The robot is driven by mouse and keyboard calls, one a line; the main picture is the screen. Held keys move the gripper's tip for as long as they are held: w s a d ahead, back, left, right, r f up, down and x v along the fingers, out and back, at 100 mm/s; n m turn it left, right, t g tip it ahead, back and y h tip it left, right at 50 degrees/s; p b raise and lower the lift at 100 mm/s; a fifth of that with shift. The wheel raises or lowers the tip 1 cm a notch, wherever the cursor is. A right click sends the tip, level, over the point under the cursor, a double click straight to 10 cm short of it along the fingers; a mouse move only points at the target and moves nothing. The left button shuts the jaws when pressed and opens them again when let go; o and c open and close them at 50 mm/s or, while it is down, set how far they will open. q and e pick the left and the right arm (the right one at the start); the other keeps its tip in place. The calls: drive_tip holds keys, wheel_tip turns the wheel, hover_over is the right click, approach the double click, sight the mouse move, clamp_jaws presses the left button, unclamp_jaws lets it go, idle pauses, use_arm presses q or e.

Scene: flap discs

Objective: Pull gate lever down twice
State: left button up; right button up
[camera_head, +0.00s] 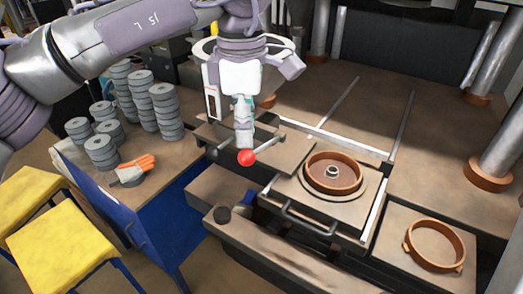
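The gate lever is a metal rod with a red ball knob (246,158), in the middle of the head view. The rod runs from the knob up and right, roughly level. My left gripper (243,143) points down, its fingertips right at the top of the red knob. The fingers overlap in this view, so I cannot tell whether they are open or shut, or whether they touch the knob. My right gripper is not in view.
Right of the lever, a round brown mould (333,172) sits on a sliding plate with a front handle (305,221). A brown ring (435,245) lies further right. Stacks of grey discs (165,107) and orange-and-white gloves (135,170) lie on the blue cabinet. Yellow stools (72,245) stand at left.

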sight(246, 151)
use_arm(q)
drive_tip(key=shift+f, duration=0.15)
idle(0.3)
drive_tip(key=shift+s+f+b, duration=0.1)
drive_tip(key=shift+f+b, duration=2.65)
drive_tip(key=shift+f, duration=0.9)
wheel_tip(246, 151, down, 3)
drive_tip(key=shift+b, duration=1.05)
drive_tip(key=shift+r, duration=0.1)
wheel_tip(246, 151, up, 10)
drive_tip(key=p, duration=0.7)
drive_tip(key=shift+r+p, duration=0.2)
drive_tip(key=shift+p, duration=0.15)
drive_tip(key=shift+f, duration=0.2)
